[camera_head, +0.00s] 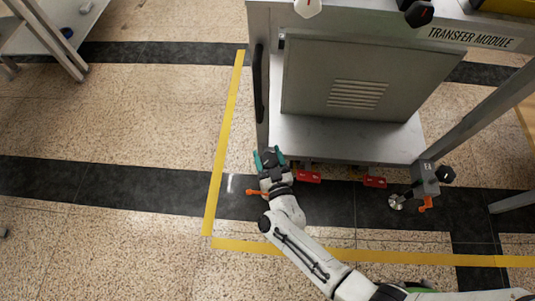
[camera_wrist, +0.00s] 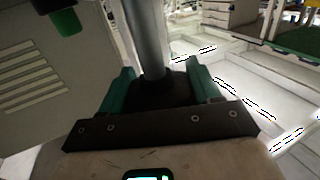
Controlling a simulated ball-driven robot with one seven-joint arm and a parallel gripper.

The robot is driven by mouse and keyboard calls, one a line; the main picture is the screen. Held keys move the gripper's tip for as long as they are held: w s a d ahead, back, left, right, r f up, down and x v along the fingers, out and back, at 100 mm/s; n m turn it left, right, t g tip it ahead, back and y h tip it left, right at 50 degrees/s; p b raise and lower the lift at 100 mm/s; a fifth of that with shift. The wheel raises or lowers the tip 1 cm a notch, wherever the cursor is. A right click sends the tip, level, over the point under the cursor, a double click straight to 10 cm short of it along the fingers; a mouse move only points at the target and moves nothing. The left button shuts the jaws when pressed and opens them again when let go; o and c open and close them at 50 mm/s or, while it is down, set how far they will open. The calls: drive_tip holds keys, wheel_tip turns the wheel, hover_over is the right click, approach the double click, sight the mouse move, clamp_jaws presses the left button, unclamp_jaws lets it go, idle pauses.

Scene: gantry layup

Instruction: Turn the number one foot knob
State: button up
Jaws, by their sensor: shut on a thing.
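My gripper (camera_head: 268,157) has teal fingers and is at the front left corner of the grey transfer module (camera_head: 345,140). In the wrist view my gripper (camera_wrist: 160,72) has its fingers on either side of a dark knob (camera_wrist: 165,91), shut on it. A grey upright post (camera_wrist: 146,38) rises behind the knob. In the head view my gripper hides this knob; an orange lever (camera_head: 256,192) shows beside it. The right front corner has a similar foot with a black knob (camera_head: 446,174), a grey bracket (camera_head: 425,178) and an orange lever (camera_head: 426,204).
Two red parts (camera_head: 308,177) and (camera_head: 375,182) sit under the module's front edge. A vented panel (camera_head: 350,75) stands above. Yellow floor tape (camera_head: 224,140) borders the module on the left. The floor farther left is clear up to a table (camera_head: 50,30).

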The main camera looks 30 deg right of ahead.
idle(0.4)
drive_tip(key=o, duration=1)
drive_tip(key=p+v, duration=0.2)
drive_tip(key=v, duration=0.9)
drive_tip(key=shift+w, duration=0.1)
